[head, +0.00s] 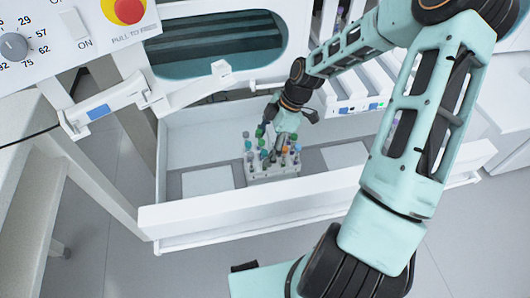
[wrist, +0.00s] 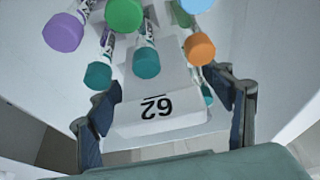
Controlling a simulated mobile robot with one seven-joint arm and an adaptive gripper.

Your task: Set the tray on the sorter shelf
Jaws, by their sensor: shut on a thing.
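The tray (head: 273,174) is a small pale rack filled with several capped tubes in green, teal, purple, orange and blue. In the wrist view the tray (wrist: 160,112) shows a white end with a black upside-down number, between the two dark fingers. My gripper (head: 280,142) is shut on this end, and it also shows in the wrist view (wrist: 166,102). The sorter shelf (head: 240,213) is a wide white open bay with a raised front wall. The tray is over its middle, between two pale plates. Whether its underside touches the shelf floor, I cannot tell.
A white machine with a dial (head: 14,47) and a red stop button (head: 129,10) stands at the left. A teal-lined opening (head: 215,45) is behind the shelf. One pale plate (head: 207,181) is left of the tray, another (head: 344,156) right.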

